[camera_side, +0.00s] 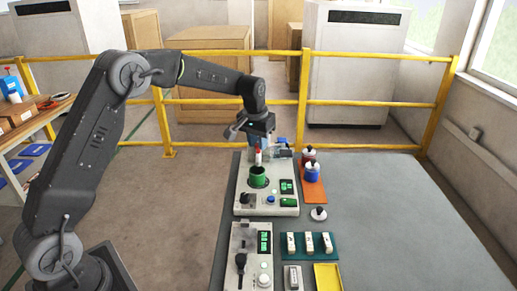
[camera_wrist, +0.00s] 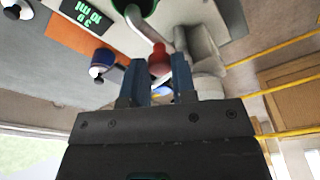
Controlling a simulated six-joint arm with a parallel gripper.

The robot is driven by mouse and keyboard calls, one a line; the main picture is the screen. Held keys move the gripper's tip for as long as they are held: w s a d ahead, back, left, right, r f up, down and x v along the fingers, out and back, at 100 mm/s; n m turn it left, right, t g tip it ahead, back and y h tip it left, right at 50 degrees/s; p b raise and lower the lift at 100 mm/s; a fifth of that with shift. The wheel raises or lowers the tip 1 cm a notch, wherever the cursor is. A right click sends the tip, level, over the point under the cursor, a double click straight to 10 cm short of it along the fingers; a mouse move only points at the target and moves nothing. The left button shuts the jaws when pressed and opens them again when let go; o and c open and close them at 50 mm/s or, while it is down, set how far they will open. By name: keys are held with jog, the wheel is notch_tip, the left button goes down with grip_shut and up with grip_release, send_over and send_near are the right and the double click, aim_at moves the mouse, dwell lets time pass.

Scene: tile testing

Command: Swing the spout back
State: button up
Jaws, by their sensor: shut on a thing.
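The spout (camera_wrist: 146,28) is a pale bent tube, seen near the top of the wrist view, with its end over a green cup (camera_side: 258,182). A red grip (camera_wrist: 160,58) is at its near end. My gripper (camera_wrist: 157,80) has two blue fingers, one on each side of the red grip, and is shut on it. In the side view my gripper (camera_side: 260,142) points down at the back of the white test unit (camera_side: 243,208), above the cup. The fingers hide part of the red grip, and the spout's joint is hard to make out.
A red-capped bottle and a blue bottle (camera_side: 312,174) stand on an orange mat (camera_side: 315,194) close on the right. A black-knobbed white piece (camera_side: 319,213) and a teal tray with white tiles (camera_side: 310,246) lie nearer. The grey table is clear to the right.

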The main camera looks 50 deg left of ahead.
jog(key=shift+s+a, duration=0.4)
jog(key=shift+a, duration=0.2)
jog(key=shift+s+a, duration=0.1)
jog(key=shift+a, duration=0.05)
dwell(0.3)
jog(key=shift+s+a, duration=0.2)
jog(key=shift+a, duration=0.3)
